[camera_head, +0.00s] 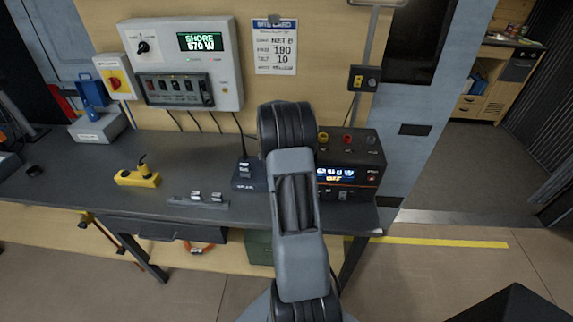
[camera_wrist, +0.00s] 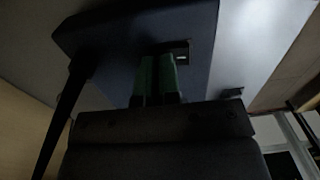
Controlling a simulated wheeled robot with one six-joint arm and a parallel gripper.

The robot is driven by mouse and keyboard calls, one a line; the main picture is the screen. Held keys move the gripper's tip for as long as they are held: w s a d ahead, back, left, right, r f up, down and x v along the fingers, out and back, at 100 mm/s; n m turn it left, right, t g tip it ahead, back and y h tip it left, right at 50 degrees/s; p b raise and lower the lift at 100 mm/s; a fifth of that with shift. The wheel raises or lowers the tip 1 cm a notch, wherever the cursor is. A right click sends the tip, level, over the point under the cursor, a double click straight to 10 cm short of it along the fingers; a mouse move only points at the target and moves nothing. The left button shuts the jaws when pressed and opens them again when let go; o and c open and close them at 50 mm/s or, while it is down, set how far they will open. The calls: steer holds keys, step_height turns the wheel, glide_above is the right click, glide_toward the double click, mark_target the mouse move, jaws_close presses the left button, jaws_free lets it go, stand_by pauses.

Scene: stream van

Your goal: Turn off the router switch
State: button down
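The router is likely the small dark blue box (camera_head: 246,177) with a thin black antenna, on the bench just left of my arm in the head view. In the wrist view a dark blue box (camera_wrist: 105,45) fills the top, with a black rod at its left. A small dark switch-like part (camera_wrist: 182,51) shows on its face, partly behind the fingertips. My gripper (camera_wrist: 157,62) has its two green fingers nearly together with only a thin gap, and nothing shows between them. The fingertips overlap the box in view; contact cannot be told. My arm hides the gripper in the head view.
A dark power unit (camera_head: 350,160) with a lit display stands right of my arm. A grey switch strip (camera_head: 198,200) and a yellow box (camera_head: 137,177) lie left on the bench (camera_head: 80,190). A wall panel (camera_head: 187,65) with switches hangs behind.

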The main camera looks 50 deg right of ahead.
steer(key=shift+s+f, duration=0.2)
steer(key=shift+f, duration=0.3)
steer(key=shift+a, duration=0.15)
steer(key=shift+s+a, duration=0.3)
steer(key=shift+a, duration=0.05)
steer(key=shift+s+a+r, duration=0.1)
steer(key=shift+s+a, duration=0.1)
steer(key=shift+a, duration=0.05)
step_height(320, 180, up, 15)
steer(key=p, duration=0.1)
steer(key=shift+w+d+p, duration=0.35)
steer(key=shift+w+d, duration=0.05)
stand_by(0.4)
